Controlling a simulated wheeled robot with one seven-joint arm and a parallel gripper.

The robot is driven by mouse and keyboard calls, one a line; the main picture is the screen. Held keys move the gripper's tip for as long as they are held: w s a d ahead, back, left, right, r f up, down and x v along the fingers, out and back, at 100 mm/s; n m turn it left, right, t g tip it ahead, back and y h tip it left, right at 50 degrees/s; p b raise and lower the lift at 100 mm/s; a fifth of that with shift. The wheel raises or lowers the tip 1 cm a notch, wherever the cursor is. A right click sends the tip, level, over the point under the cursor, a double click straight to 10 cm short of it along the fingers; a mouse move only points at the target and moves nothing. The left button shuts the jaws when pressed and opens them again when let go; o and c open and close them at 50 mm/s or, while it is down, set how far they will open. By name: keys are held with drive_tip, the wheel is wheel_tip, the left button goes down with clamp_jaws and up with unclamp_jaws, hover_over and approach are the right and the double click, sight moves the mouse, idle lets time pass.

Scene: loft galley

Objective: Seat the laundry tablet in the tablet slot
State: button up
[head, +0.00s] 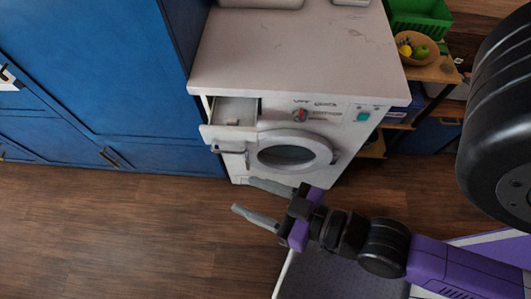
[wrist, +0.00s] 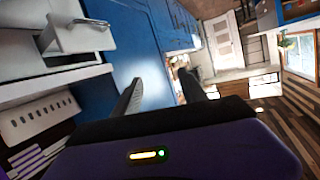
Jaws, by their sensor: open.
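The washing machine (head: 330,112) stands under a pale worktop. Its detergent drawer (head: 233,133) is pulled out at the upper left of the front. In the wrist view my gripper (wrist: 160,76) points past a white drawer-like box with a handle (wrist: 78,32) at the upper left.
Blue cabinets (head: 100,80) stand to the left. Shelves with a fruit bowl (head: 414,47) and a green crate (head: 420,17) are at the right. The wooden floor (head: 110,220) at the left is clear.

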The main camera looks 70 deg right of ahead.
drive_tip(key=s+d+r+n, duration=0.1)
drive_tip(key=s+d+r, duration=0.1)
drive_tip(key=s, duration=0.3)
drive_tip(key=shift+s+d+r+n+y, duration=0.2)
drive_tip(key=shift+s+d+n+y, duration=0.15)
drive_tip(key=shift+d, duration=0.2)
idle(0.7)
